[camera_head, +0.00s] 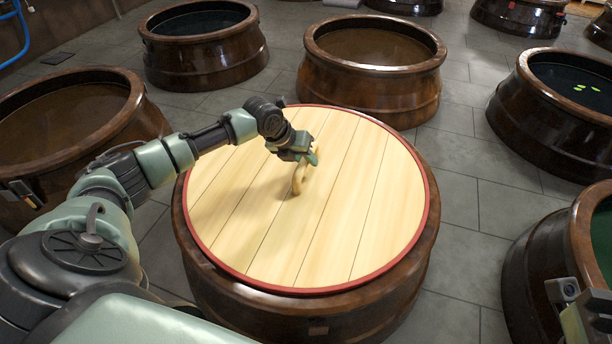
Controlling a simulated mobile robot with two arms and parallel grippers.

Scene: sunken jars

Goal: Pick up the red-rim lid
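The red-rim lid (235,215) is a large round disc of pale wooden planks with a red edge. It lies over the mouth of a brown glazed jar (290,318) in the middle of the view. A tan ring-like handle (298,183) stands up near the lid's centre. My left gripper (312,157) reaches in from the left and is at the top of this handle. Its fingers overlap the handle, and I cannot tell whether they are shut on it. My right gripper's fingers do not show clearly; only a piece of equipment shows at the bottom right edge.
Several open brown jars stand around: one at the left (140,120), one behind (430,80), one at the back left (255,55), and one at the right (545,125). Grey tiled floor (470,225) is clear between them.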

